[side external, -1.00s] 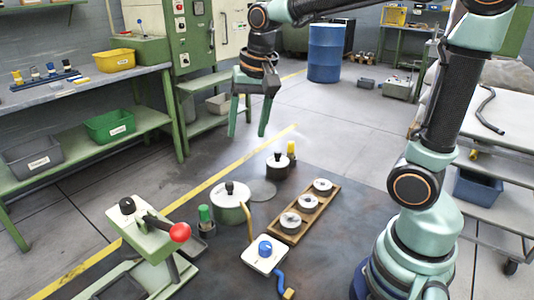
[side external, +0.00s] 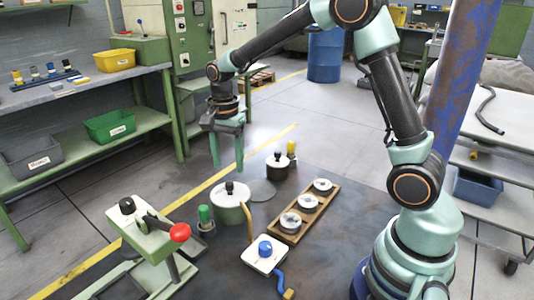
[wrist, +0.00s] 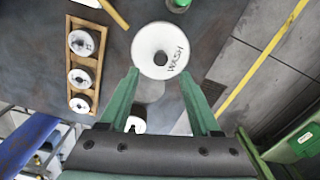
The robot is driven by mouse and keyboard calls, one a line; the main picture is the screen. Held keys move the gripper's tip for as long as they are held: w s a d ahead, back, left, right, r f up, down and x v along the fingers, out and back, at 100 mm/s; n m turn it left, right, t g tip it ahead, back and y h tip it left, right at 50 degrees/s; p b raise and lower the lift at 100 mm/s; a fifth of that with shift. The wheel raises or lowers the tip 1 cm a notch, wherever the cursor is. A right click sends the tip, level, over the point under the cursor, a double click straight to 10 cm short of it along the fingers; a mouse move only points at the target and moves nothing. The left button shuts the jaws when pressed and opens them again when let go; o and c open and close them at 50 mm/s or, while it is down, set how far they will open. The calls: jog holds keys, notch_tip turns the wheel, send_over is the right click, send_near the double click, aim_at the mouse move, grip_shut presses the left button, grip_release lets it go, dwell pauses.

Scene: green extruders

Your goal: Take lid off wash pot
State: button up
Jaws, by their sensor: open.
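My gripper (side external: 228,167) is open and empty, fingers pointing down above the pot. In the wrist view my gripper (wrist: 160,72) has its fingertips spread on either side of the lid's near part, and the knob lies between them in the picture.
A smaller dark pot (side external: 279,170) with a light lid stands behind right. A wooden tray (side external: 295,235) holding several round pieces lies to the right. A green-capped bottle (side external: 205,215) stands close left. A lever press (side external: 150,235) with a red ball is front left.

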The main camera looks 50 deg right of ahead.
aim_at(230, 183)
jog(key=shift+a+f, duration=0.1)
jog(key=shift+f, duration=2.85)
grip_shut()
